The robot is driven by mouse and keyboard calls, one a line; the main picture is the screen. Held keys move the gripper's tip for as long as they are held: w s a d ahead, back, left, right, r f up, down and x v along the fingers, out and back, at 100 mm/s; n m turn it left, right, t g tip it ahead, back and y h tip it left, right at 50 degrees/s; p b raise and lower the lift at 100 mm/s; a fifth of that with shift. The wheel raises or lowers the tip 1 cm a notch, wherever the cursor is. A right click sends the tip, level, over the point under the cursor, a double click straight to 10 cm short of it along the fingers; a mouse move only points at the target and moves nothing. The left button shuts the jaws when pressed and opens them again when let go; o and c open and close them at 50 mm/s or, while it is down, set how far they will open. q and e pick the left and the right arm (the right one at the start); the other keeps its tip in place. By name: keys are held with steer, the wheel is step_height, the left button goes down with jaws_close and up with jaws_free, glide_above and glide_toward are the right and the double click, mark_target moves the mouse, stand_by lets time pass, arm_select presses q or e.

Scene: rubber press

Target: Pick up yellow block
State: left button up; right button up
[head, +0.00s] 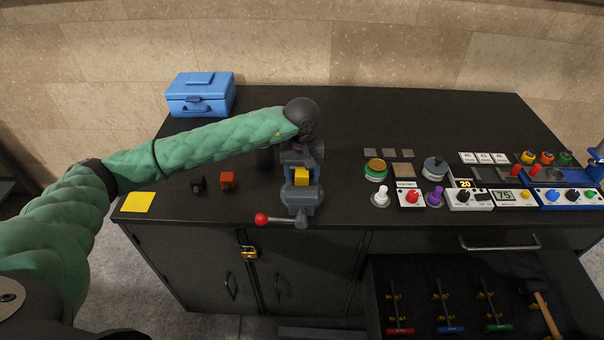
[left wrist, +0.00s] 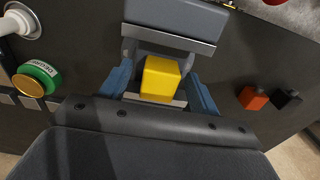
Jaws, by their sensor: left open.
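The yellow block (head: 301,177) sits in the grey vise (head: 302,198) near the table's front edge. In the left wrist view the yellow block (left wrist: 160,80) is in the centre, in front of the vise's metal-faced jaw (left wrist: 168,36). My left gripper (head: 302,170) is over the vise with its blue fingers open, one on each side of the block. The left wrist view shows the left gripper (left wrist: 160,90) with gaps between both fingers and the block. The lower part of the block is hidden. My right gripper is not in view.
The vise handle with a red knob (head: 261,219) sticks out at the front. An orange cube (head: 228,180), a black cube (head: 198,183), a yellow square (head: 137,202) and a blue box (head: 201,94) lie left. Buttons and control panels (head: 467,199) fill the right. An open drawer (head: 470,300) holds tools.

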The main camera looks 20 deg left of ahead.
arm_select(q)
steer(key=c, duration=1.2)
steer(key=shift+r, duration=0.1)
